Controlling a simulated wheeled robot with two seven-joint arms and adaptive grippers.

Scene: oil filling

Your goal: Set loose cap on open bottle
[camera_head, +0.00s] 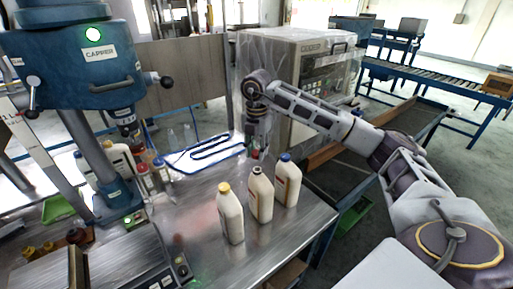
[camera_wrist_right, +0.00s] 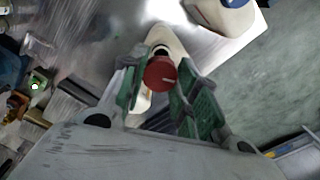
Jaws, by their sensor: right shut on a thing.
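Three cream bottles stand upright on the metal table. The middle one (camera_head: 260,197) has a dark, uncapped-looking neck, the left one (camera_head: 230,215) a yellow cap, the right one (camera_head: 287,182) a blue cap. My right gripper (camera_head: 254,152) points down above and behind the middle bottle in the head view. In the right wrist view the green-padded fingers of this gripper (camera_wrist_right: 160,95) are shut on a red cap (camera_wrist_right: 160,74). A cream bottle (camera_wrist_right: 168,40) shows below and behind the cap; whether they touch cannot be told. My left gripper is not in view.
A blue capper machine (camera_head: 75,55) stands at the left, with small bottles (camera_head: 145,178) near its column. A blue-edged rack (camera_head: 212,150) lies at the back of the table. A large machine (camera_head: 300,85) stands behind. The table's front middle is clear.

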